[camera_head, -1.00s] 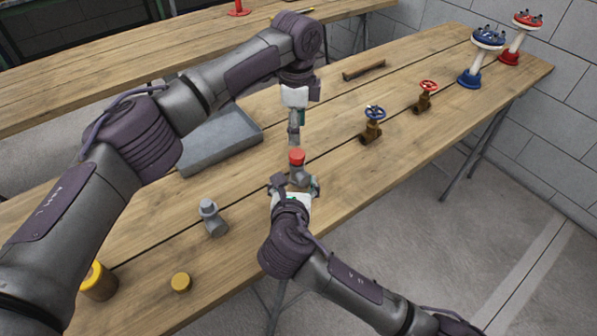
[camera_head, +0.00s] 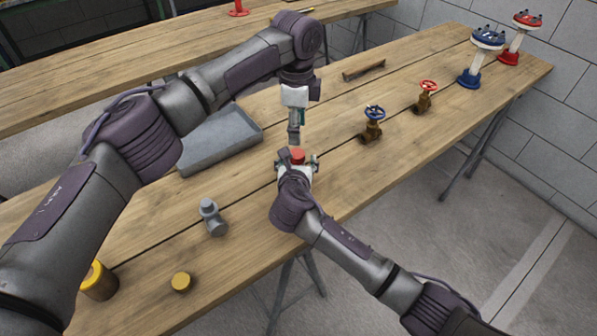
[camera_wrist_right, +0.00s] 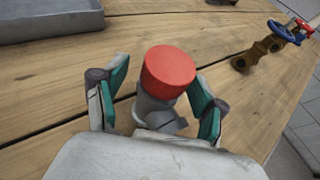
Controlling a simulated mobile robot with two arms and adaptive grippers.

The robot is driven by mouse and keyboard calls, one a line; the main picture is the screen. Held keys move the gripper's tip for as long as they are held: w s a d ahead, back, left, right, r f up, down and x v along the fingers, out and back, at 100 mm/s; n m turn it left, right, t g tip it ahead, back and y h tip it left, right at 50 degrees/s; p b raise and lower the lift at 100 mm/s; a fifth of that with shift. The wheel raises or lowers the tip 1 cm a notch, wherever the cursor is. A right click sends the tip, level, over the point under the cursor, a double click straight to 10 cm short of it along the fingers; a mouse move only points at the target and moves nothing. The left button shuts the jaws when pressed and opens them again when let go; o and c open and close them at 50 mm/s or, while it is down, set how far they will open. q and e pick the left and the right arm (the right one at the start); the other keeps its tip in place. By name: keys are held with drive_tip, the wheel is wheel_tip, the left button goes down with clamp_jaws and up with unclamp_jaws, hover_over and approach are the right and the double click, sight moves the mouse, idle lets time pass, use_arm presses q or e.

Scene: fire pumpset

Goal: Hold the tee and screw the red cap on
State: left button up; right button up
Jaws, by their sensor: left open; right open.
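The red cap (camera_head: 298,155) sits on top of a grey tee on the wooden bench. In the right wrist view the red cap (camera_wrist_right: 169,71) covers the upper end of the tee (camera_wrist_right: 156,112); how far it is threaded I cannot tell. My right gripper (camera_wrist_right: 160,100) is open, its two green-padded fingers on either side of the tee with gaps showing; in the head view the right gripper (camera_head: 297,164) hides most of the tee. My left gripper (camera_head: 294,136) points down just above and behind the red cap, empty; its fingers are small here.
A grey tray (camera_head: 222,143) lies behind my left arm. A blue-wheeled valve (camera_head: 373,124) and red-wheeled valve (camera_head: 425,97) stand to the right.

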clamp_jaws()
idle(0.3)
